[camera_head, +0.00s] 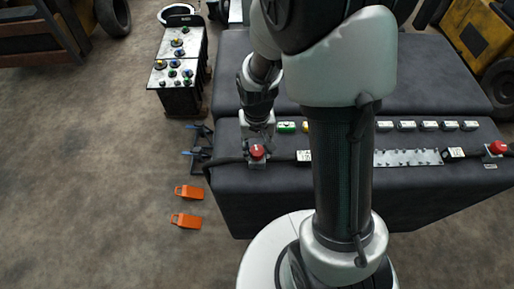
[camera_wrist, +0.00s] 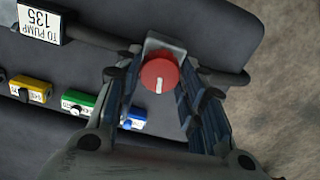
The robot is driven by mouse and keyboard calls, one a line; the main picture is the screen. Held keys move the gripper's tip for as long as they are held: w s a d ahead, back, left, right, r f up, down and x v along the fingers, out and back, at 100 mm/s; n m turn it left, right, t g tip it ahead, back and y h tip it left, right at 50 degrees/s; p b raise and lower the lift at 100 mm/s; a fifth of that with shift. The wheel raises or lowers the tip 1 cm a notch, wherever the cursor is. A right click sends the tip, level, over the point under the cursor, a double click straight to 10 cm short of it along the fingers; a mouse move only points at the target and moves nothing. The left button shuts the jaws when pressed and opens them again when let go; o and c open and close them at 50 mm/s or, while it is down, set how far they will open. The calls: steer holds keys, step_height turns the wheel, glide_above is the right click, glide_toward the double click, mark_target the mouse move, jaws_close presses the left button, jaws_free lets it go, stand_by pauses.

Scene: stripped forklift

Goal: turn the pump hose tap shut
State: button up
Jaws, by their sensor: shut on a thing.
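The hose tap is a red round knob (camera_wrist: 159,72) with a short white mark, on a grey metal plate (camera_wrist: 166,44). In the wrist view the mark points down the picture, roughly across the line of the dark hose (camera_wrist: 222,77). My gripper (camera_wrist: 161,82) has one finger on each side of the knob and is shut on it. In the head view the knob (camera_head: 257,152) shows at the left front of the dark bench, just below my gripper (camera_head: 257,128).
Small coloured boxes line the bench, among them a yellow (camera_wrist: 32,89), a green (camera_wrist: 78,101) and a blue one (camera_wrist: 131,121). Another red knob (camera_head: 497,147) sits at the far right. Two orange wedges (camera_head: 187,220) lie on open floor at left, below a battery-like block (camera_head: 182,70).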

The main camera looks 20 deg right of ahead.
mark_target(257, 151)
steer(key=shift+m+b, duration=0.35)
steer(key=shift+m, duration=1.05)
steer(key=o, duration=1.1)
step_height(257, 151, up, 12)
steer(key=shift+s+b, duration=0.1)
steer(key=shift+b, duration=0.2)
